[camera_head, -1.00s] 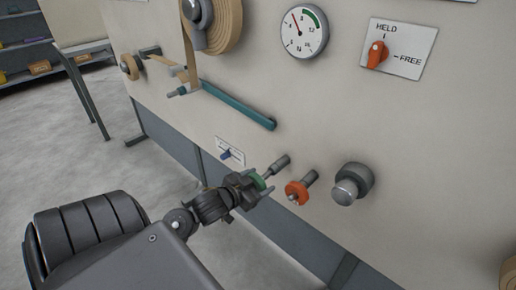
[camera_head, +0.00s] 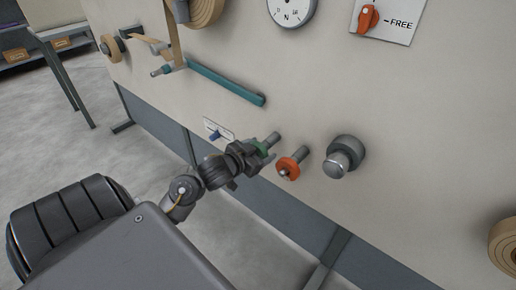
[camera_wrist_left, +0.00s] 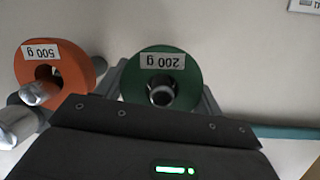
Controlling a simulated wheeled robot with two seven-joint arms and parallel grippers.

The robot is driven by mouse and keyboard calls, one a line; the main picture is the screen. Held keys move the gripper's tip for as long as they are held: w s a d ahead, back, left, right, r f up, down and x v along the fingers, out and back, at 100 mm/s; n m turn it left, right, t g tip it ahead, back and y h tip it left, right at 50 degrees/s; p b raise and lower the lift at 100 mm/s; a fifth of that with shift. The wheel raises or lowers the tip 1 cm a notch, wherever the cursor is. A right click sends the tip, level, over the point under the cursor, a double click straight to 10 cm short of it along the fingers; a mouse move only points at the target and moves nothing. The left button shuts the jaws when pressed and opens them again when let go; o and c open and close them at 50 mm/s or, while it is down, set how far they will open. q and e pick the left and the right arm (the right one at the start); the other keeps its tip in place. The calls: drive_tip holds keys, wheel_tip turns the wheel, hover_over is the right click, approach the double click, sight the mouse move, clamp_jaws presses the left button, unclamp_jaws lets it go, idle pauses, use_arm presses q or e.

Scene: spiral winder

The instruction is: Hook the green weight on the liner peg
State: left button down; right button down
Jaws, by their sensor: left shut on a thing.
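The green weight (camera_head: 262,148) is a disc with a hole, labelled 200 g upside down in the left wrist view (camera_wrist_left: 183,79). My left gripper (camera_head: 257,157) is shut on it, with a finger at either side of the disc. A grey peg (camera_head: 273,138) stands out of the panel right behind the weight. In the left wrist view a round grey peg end (camera_wrist_left: 162,96) shows in the weight's hole, so the weight appears to be around this peg. How deep it sits is hidden by the gripper. No label naming the liner peg is readable. My right gripper is out of view.
An orange 500 g weight (camera_head: 287,169) hangs on a peg close to the right, with a large grey knob (camera_head: 342,158) beyond it. A small plate with a blue lever (camera_head: 215,135) is to the left. A teal arm (camera_head: 225,82) lies above.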

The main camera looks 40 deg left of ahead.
use_arm(q)
drive_tip(key=shift+w, duration=0.3)
drive_tip(key=shift+w+f, duration=0.15)
idle(0.3)
drive_tip(key=shift+c, duration=0.8)
unclamp_jaws()
drive_tip(key=shift+s, duration=0.25)
drive_tip(key=p+v, duration=0.2)
drive_tip(key=v, duration=0.8)
drive_tip(key=shift+p, duration=0.3)
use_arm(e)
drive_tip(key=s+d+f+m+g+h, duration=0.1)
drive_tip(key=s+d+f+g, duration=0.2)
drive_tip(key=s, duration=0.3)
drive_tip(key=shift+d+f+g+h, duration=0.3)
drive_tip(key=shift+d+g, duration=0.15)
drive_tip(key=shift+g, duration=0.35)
